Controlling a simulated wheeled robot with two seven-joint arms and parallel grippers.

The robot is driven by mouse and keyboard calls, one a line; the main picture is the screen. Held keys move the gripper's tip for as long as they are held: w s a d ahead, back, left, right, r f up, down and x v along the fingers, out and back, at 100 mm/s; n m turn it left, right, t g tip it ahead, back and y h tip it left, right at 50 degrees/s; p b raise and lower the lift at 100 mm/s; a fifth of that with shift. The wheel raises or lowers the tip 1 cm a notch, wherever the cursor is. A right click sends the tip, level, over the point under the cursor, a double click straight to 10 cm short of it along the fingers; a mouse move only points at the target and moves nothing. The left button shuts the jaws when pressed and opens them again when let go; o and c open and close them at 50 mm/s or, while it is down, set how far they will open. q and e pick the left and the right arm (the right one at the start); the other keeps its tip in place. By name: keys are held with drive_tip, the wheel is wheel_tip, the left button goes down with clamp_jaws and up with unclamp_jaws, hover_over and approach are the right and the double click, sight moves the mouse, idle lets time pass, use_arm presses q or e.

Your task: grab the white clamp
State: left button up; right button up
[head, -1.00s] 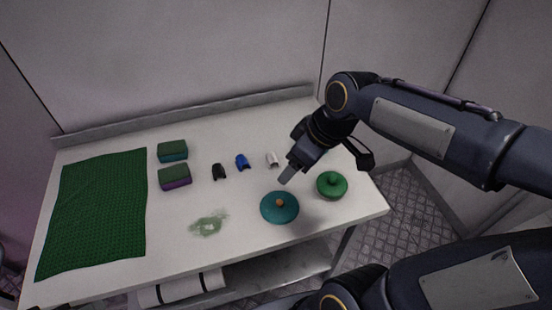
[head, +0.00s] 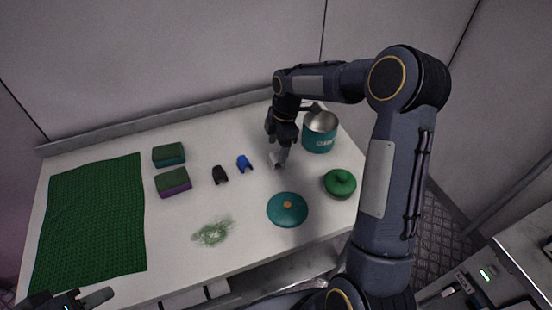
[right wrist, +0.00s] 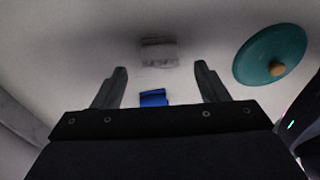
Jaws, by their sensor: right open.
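The white clamp (head: 273,157) stands on the table right of the blue clamp (head: 244,163), partly hidden by my right gripper (head: 280,160). There, the greyish white clamp (right wrist: 158,54) shows beyond the fingertips, and the blue clamp (right wrist: 153,97) shows between the fingers, lower in the picture. My left gripper (head: 98,297) is only partly in view at the bottom left, away from the clamps.
A black clamp (head: 220,175) stands left of the blue one. A teal lid (head: 287,212) and a green lid (head: 340,183) lie in front and to the right. Two sponges (head: 169,155) (head: 173,184) and a green mat (head: 90,220) are left.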

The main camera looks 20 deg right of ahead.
sight(276, 156)
drive_tip(key=f, duration=0.3)
drive_tip(key=shift+a+f, duration=0.25)
drive_tip(key=shift+f, duration=0.1)
drive_tip(key=c, duration=1)
